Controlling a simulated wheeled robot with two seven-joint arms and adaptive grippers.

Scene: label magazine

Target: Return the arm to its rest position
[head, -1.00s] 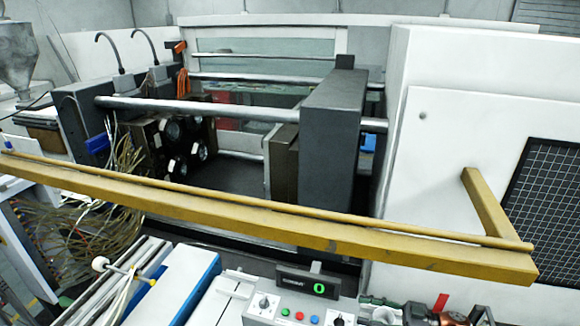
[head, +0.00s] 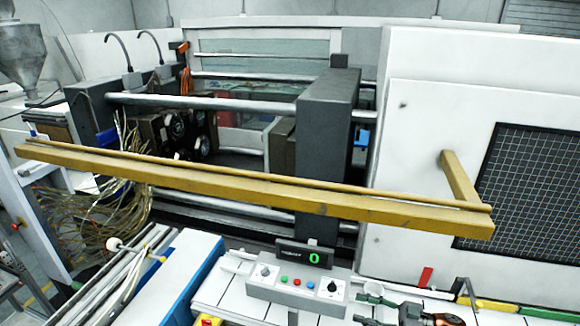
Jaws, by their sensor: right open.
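Most of my right arm is out of the picture. My left gripper and left arm are not in view.
A grey control box (head: 297,287) with coloured buttons and a display (head: 304,253) reading 0 stands on a white slatted surface (head: 222,290). A long yellow beam (head: 250,190) crosses in front of the moulding machine (head: 325,140).

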